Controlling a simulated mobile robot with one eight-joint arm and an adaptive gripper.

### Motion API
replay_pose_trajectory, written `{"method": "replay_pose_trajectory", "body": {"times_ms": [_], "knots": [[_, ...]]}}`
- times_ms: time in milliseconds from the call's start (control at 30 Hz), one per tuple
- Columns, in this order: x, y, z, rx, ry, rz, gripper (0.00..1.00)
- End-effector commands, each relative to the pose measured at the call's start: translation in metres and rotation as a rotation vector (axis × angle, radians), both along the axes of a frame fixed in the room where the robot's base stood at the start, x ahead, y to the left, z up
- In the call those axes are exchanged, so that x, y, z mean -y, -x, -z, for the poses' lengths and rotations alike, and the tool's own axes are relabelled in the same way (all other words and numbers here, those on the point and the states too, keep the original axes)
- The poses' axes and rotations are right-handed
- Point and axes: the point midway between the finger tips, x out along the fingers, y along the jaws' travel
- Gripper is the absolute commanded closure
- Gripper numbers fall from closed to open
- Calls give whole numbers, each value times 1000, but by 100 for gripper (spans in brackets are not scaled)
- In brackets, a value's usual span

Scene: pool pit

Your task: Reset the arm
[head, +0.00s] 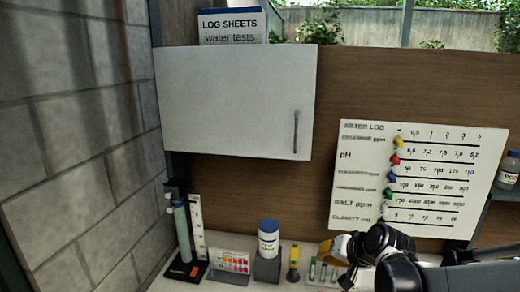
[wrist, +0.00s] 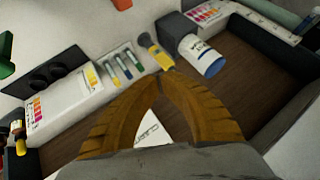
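My gripper (head: 333,248) is low at the right of the head view, in front of the counter's back part, below the water log board (head: 418,178). In the wrist view its two yellow-brown fingers (wrist: 164,78) curve together and their tips meet. I see nothing held between the tips. A white piece with print (wrist: 153,130) shows through the gap between the fingers, apparently beyond them. My dark arm reaches in from the lower right of the head view and hides part of the counter.
On the counter stand a white bottle with a blue lid (head: 268,238), a yellow tool (head: 293,262), a colour chart (head: 231,262), several vials (head: 322,272) and a green tube on a stand (head: 183,235). A white cabinet (head: 235,100) hangs above. A stone wall (head: 70,140) bounds the left.

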Motion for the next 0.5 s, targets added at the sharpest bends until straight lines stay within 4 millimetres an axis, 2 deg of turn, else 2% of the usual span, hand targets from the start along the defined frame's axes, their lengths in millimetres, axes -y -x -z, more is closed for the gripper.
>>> {"method": "replay_pose_trajectory", "body": {"times_ms": [267, 367, 500], "knots": [[-5, 47, 0, -14, 96, -35, 100], [-7, 72, 2, -20, 145, -52, 100], [-6, 122, 13, -31, 241, -85, 100]]}}
